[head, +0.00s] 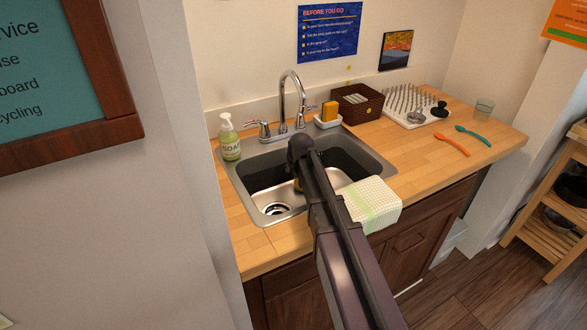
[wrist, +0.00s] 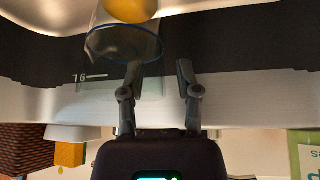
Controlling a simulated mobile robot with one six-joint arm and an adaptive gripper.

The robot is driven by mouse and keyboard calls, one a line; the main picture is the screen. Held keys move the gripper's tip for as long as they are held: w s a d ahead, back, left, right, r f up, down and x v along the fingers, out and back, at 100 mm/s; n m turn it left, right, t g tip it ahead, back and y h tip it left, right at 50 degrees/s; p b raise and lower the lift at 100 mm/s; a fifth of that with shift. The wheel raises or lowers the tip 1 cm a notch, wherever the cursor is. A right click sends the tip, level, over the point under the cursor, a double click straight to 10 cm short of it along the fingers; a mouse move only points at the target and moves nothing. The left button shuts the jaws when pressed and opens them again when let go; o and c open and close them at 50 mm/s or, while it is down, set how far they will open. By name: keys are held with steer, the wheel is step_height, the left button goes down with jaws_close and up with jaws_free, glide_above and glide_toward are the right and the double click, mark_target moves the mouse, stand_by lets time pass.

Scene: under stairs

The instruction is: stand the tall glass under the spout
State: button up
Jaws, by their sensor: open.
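In the wrist view, which shows the scene upside down, a clear glass (wrist: 122,42) with a dark rim is in the sink, beyond my left finger. A yellow rounded thing (wrist: 130,9) shows in or behind it; I cannot tell which. My gripper (wrist: 158,78) is open, with no thing clearly held between its fingers. In the head view my arm hides the gripper and most of this glass. The chrome spout (head: 292,78) arches over the back of the steel sink (head: 247,190).
A soap bottle (head: 229,138) stands left of the sink, and a yellow sponge (head: 329,111) sits in a holder behind it. A brown basket (head: 357,104), a drying rack (head: 408,106) and two spoons are to the right. A cloth (head: 372,203) hangs over the front edge.

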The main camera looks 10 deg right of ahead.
steer(key=p+v, duration=1)
steer(key=v, duration=0.2)
stand_by(0.4)
steer(key=shift+s, duration=0.15)
stand_by(0.5)
steer(key=s+g, duration=0.2)
steer(key=s, duration=0.5)
steer(key=s+f+m+g, duration=0.1)
steer(key=s+g, duration=0.1)
steer(key=s, duration=0.6)
steer(key=s+d+f+g, duration=0.1)
steer(key=s+g, duration=0.1)
steer(key=s, duration=0.6)
steer(key=shift+s+d+f, duration=0.1)
steer(key=shift+s+f, duration=0.1)
steer(key=shift+f, duration=0.05)
